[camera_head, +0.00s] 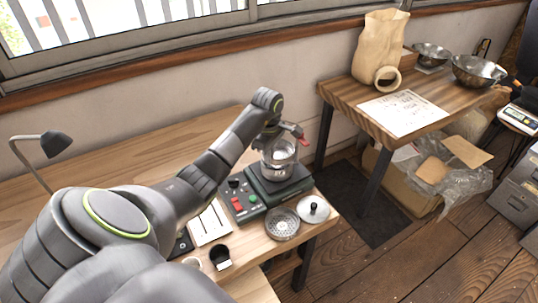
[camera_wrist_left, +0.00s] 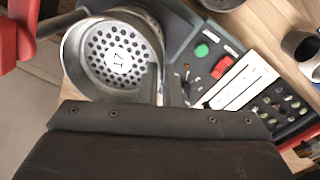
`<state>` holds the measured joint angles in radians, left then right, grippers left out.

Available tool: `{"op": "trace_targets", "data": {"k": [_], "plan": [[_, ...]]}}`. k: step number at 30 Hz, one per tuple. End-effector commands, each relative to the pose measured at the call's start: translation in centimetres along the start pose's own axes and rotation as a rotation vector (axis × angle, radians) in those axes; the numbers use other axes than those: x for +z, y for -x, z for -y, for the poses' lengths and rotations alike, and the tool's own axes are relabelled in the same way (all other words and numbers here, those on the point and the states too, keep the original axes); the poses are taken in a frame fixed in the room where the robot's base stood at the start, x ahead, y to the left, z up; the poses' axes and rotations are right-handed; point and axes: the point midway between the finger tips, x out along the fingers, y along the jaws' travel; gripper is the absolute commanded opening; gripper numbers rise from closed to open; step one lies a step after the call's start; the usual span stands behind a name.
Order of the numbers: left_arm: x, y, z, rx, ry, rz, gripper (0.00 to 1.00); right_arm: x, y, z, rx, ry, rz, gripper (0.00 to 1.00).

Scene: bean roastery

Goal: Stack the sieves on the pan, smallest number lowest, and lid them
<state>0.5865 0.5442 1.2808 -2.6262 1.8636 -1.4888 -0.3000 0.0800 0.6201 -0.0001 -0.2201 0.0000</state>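A metal sieve with round holes and a number that looks like 17 (camera_wrist_left: 112,52) is below my left gripper (camera_wrist_left: 161,88) in the wrist view. Its wall passes between the two close fingers, which look shut on it. In the head view my left gripper (camera_head: 270,132) is over the metal stack (camera_head: 279,160) on the dark shaker (camera_head: 265,190). The pan and the exact seating of the sieve are hard to make out. Another sieve (camera_head: 282,224) lies on the table in front of the shaker. The lid (camera_head: 313,209), with a black knob, lies right of it. My right gripper is not in view.
A red clamp part (camera_wrist_left: 22,30) is close beside the sieve. The shaker has a green button (camera_wrist_left: 201,50) and a red switch (camera_wrist_left: 221,67). A white board (camera_head: 209,223) and a dark cup (camera_head: 220,258) are at left. The table's right edge is close to the lid.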

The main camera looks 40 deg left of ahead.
Motion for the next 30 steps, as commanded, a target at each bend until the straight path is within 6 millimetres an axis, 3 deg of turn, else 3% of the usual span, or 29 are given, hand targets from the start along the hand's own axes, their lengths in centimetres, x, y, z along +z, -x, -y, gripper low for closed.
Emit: {"op": "trace_targets", "data": {"k": [24,27,30], "plan": [[0.0,-1.7,0.0,0.000,0.000,0.000,0.00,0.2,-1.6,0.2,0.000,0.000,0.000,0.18],[0.0,-1.5,0.0,0.001,0.000,0.000,0.14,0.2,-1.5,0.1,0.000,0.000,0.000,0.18],[0.0,-1.5,0.0,0.000,0.000,0.000,0.14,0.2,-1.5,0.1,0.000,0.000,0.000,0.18]]}}
